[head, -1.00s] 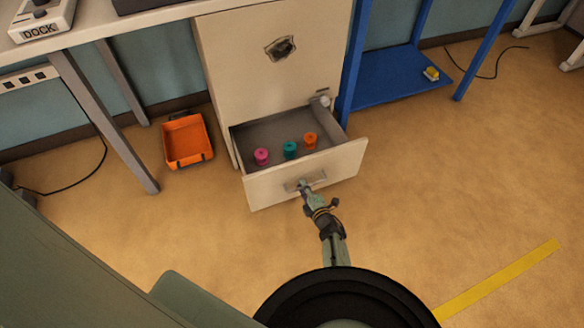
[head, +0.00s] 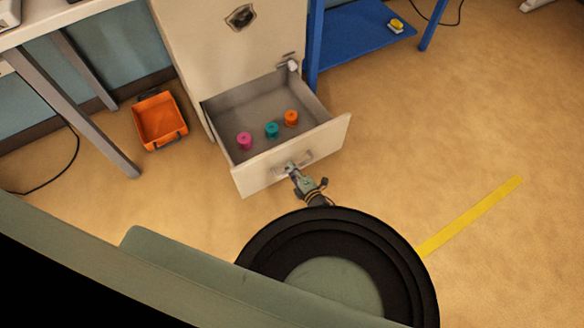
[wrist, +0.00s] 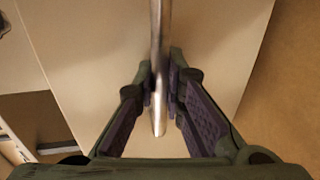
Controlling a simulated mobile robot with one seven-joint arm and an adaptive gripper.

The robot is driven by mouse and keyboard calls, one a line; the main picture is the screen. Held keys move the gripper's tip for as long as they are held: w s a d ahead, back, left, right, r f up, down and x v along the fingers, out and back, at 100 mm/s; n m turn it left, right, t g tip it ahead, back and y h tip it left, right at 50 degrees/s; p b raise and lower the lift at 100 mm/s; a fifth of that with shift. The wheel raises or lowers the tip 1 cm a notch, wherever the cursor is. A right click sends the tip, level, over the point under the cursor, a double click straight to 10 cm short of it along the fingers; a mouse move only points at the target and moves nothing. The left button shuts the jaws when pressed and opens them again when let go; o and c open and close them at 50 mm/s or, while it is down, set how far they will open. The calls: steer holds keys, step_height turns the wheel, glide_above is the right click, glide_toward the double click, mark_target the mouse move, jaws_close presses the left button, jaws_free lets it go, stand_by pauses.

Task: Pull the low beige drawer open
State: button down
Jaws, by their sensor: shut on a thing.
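The low beige drawer (head: 292,161) stands pulled out from the beige cabinet (head: 205,58), its grey inside in view. A pink spool (head: 244,141), a teal spool (head: 272,130) and an orange spool (head: 291,118) stand in it. My gripper (head: 291,168) is at the drawer's front. In the wrist view my gripper (wrist: 160,95) is shut on the metal handle (wrist: 159,40), with one finger on each side of the bar. The drawer front (wrist: 95,50) fills much of that view behind the handle.
An orange bin (head: 160,120) sits on the floor left of the cabinet. A table leg (head: 85,105) stands further left. A blue shelf frame (head: 360,42) is to the right, with a small yellow thing (head: 396,25) on it. Floor with a yellow tape strip (head: 470,217) is clear at the right.

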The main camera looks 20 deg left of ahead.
steer(key=c, duration=1.7)
jaws_free()
steer(key=shift+o, duration=0.2)
steer(key=shift+d, duration=0.1)
